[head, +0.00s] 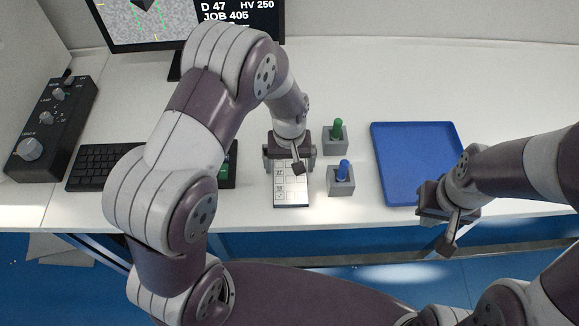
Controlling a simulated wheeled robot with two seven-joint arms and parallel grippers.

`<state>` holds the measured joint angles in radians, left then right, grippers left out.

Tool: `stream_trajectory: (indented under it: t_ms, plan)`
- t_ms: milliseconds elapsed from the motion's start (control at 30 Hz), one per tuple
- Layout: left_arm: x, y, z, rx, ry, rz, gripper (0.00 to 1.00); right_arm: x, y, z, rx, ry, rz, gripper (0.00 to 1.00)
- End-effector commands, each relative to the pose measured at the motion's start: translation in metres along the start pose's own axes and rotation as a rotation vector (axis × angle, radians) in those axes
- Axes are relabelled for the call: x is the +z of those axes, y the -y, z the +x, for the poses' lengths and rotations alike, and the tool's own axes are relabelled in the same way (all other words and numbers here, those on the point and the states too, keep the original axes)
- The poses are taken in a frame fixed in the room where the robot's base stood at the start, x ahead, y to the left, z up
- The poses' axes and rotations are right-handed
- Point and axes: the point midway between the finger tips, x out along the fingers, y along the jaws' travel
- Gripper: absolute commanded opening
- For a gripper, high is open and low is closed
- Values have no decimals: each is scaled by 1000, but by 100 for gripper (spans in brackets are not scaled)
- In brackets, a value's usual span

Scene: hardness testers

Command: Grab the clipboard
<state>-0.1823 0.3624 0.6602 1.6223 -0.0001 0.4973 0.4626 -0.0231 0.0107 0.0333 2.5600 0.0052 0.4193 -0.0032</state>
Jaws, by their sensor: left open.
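The clipboard (290,192) lies near the front edge of the white table, a narrow board with a white printed form and a dark lower edge. My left gripper (290,158) is open and sits over the clipboard's far part, hiding its upper end. I cannot tell whether the fingers touch it. My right gripper (447,208) is at the table's front edge by the blue tray, away from the clipboard. Its fingers are not clear enough to show whether it is open or shut.
Right of the clipboard stand two grey blocks, one with a green peg (338,128) and one with a blue peg (344,170). A blue tray (382,150) lies further right. A keyboard (95,165), a control box (55,130) and a monitor (130,46) are on the left.

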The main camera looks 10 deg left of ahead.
Motion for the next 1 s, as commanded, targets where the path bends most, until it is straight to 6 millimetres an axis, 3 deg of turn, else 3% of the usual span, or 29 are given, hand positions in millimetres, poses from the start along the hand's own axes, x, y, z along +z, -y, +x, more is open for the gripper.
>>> stream_trajectory:
  t_ms: [167,200,333,667,933,1000]
  plan:
    - [0,0,0,0,-1,0,100,0,0,0,0,0,0,0]
    - [0,0,0,0,-1,0,94,0,0,0,0,0,0,0]
    - [0,0,0,0,-1,0,51,0,0,0,0,0,0,0]
    - [-1,0,-4,1,-2,0,50,0,0,0,0,0,0,0]
    - [-2,-1,-43,3,-5,0,50,0,0,-1,0,0,0,0]
    - [14,-6,-51,2,-3,4,50,0,0,-1,0,0,0,0]
